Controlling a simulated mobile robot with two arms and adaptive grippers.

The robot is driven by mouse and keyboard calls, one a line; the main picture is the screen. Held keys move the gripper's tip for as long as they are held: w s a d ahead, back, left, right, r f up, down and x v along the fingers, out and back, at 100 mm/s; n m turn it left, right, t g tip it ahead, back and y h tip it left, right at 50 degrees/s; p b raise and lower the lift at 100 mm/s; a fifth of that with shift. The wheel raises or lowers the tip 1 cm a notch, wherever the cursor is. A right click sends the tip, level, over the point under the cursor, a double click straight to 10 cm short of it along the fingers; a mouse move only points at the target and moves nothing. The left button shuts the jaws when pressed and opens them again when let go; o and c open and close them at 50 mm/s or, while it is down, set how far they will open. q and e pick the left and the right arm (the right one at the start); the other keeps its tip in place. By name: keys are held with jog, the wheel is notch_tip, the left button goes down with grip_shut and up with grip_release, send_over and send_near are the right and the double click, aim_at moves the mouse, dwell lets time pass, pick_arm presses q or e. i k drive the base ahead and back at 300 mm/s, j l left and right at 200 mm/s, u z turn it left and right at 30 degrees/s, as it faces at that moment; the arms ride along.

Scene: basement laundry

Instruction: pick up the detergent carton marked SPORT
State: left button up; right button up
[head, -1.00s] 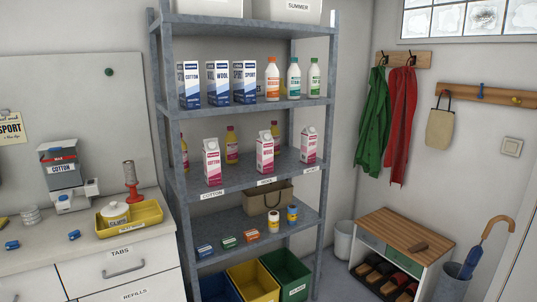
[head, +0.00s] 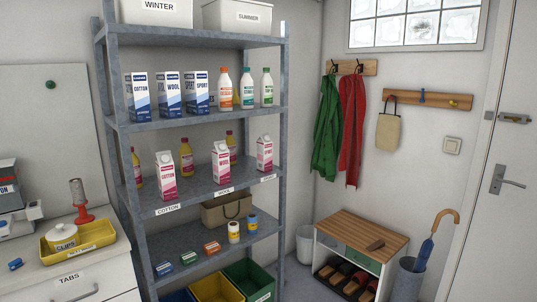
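The blue-and-white carton marked SPORT (head: 203,92) stands upright on the second shelf from the top of the grey rack. It is the rightmost in a row of similar cartons, beside the one marked WOOL (head: 170,97) and the one marked COTTON (head: 138,99). An orange-labelled white bottle (head: 225,90) stands just to its right. Neither of my grippers is in view.
The grey shelf rack (head: 283,130) also holds pink-and-white cartons (head: 221,163) one shelf lower and bins on top. A counter with a yellow tray (head: 85,246) is at left. A bench (head: 362,237) and umbrella stand (head: 405,282) are at right. Some floor shows between rack and bench.

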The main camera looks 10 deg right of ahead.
aim_at(264, 143)
jog(key=i+l, duration=0.55)
jog(key=l, duration=0.15)
jog(key=i+l, duration=0.5)
jog(key=l, duration=0.2)
